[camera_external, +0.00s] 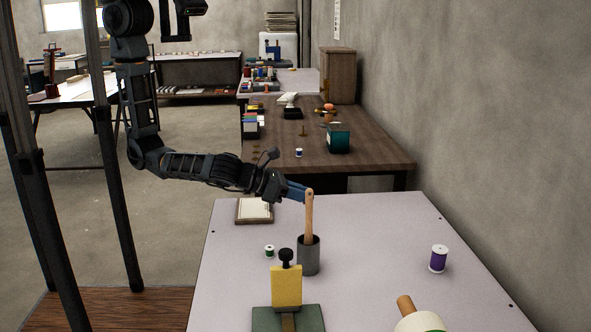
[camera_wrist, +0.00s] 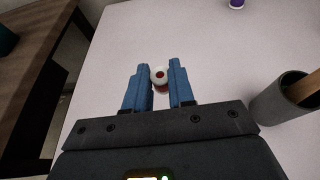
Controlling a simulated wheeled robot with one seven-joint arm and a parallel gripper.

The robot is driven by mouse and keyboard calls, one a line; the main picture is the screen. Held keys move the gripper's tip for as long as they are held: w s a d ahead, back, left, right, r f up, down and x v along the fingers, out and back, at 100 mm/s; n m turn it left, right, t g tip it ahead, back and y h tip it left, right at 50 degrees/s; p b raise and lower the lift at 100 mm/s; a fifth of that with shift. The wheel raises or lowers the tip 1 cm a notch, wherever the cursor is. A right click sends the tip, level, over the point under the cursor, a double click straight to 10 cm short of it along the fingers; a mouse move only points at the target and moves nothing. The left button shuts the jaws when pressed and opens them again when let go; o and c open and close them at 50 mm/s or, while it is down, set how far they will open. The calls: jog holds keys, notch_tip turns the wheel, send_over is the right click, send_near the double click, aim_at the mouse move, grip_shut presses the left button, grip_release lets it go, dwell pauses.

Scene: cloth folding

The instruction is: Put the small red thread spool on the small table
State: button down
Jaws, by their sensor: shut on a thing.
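My gripper (camera_external: 297,191) is over the far part of a pale-topped table (camera_external: 365,225). Its blue fingers are shut on the small red thread spool (camera_wrist: 160,76), which shows a white end and dark red thread between the fingertips in the wrist view. In the external view the spool cannot be made out near the fingers and the wooden stick. How far it is above the tabletop is hard to tell.
A grey cup (camera_external: 309,257) with a wooden stick stands close to the gripper. A green spool (camera_external: 269,251), a purple spool (camera_external: 439,259), a yellow clamp-like tool (camera_external: 287,287) and a framed pad (camera_external: 254,210) are on the pale table. A brown table (camera_external: 370,155) stands behind.

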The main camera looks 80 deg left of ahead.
send_over(319, 222)
notch_tip(319, 222, down, 5)
jog(key=shift+d+r, duration=0.1)
jog(key=shift+f+b, duration=0.5)
jog(key=shift+f, duration=1.55)
jog(key=shift+f, duration=0.15)
jog(key=c, duration=1)
grip_release()
jog(key=shift+o, duration=0.2)
jog(key=v, duration=1.2)
jog(key=shift+p, duration=0.4)
